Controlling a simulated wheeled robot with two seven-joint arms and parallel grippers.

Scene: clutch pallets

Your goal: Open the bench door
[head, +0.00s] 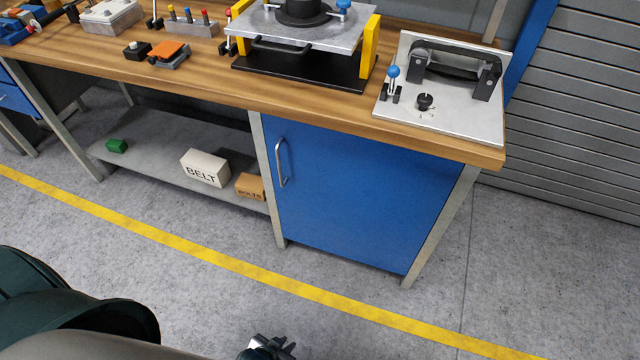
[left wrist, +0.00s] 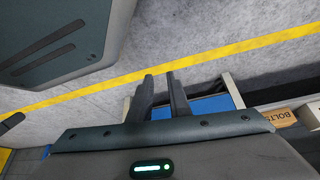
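The blue bench door (head: 360,195) is shut under the right end of the workbench. Its grey vertical bar handle (head: 283,162) is near the door's left edge. My left gripper (head: 266,348) shows only partly at the bottom edge of the head view, low in front of the bench and well apart from the door. In the left wrist view its two dark fingers (left wrist: 160,75) stand apart with nothing between them. Part of the blue door (left wrist: 208,106) shows beyond them; the handle cannot be made out there.
The wooden benchtop (head: 200,77) holds fixtures, including a metal plate with a black handle (head: 455,100). A lower shelf (head: 150,150) beside the door holds a BELT box (head: 205,168), a BOLTS box (head: 250,186) and a green block (head: 117,146). The floor before the door is clear, with a yellow line.

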